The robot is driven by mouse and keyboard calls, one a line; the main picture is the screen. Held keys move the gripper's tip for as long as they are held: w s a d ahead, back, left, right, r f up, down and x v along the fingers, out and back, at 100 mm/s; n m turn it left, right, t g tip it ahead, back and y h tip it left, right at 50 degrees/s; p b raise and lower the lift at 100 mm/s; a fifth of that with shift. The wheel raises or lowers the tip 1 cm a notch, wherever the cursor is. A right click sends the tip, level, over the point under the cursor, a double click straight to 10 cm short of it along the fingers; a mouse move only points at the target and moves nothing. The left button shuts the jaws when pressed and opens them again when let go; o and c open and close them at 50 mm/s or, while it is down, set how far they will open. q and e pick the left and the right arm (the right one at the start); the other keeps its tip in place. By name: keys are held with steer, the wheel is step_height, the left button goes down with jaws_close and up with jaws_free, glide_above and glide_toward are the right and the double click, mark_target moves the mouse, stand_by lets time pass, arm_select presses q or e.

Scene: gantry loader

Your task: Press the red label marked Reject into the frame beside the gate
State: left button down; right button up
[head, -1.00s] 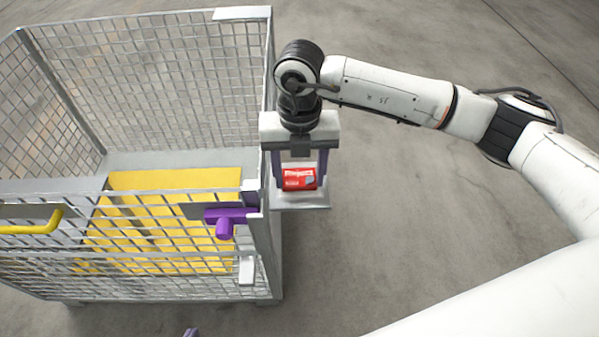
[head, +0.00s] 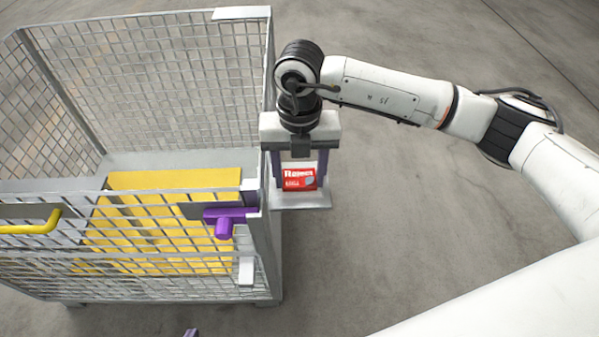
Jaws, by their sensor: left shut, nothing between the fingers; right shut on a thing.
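The red label (head: 299,180) with white lettering is between the fingers of my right gripper (head: 299,177), which is shut on it. The lettering is too small to read surely. The label is over a pale grey plate (head: 314,202) on the outer right side of the cage, beside the corner post; this looks like the frame. I cannot tell whether the label touches it. The front mesh gate (head: 150,258) has a purple latch (head: 230,217) near that post. Only a purple tip of my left gripper (head: 190,333) shows at the bottom edge, shut and empty.
The mesh cage (head: 145,55) fills the left, with a yellow panel (head: 175,181) inside. A yellow handle (head: 40,225) is at the far left. My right arm crosses the upper right. The concrete floor (head: 400,220) right of the cage is clear.

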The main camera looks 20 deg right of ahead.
steer(key=shift+f, duration=0.25)
steer(key=o, duration=1.6)
steer(key=shift+a+r, duration=0.1)
steer(key=shift+w+a+r+p, duration=0.15)
steer(key=shift+r+p, duration=0.8)
steer(key=shift+r, duration=0.8)
steer(key=shift+r+p, duration=1.1)
steer(key=shift+r, duration=0.8)
steer(key=shift+d+f, duration=0.15)
steer(key=shift+d, duration=0.05)
steer(key=shift+c, duration=0.5)
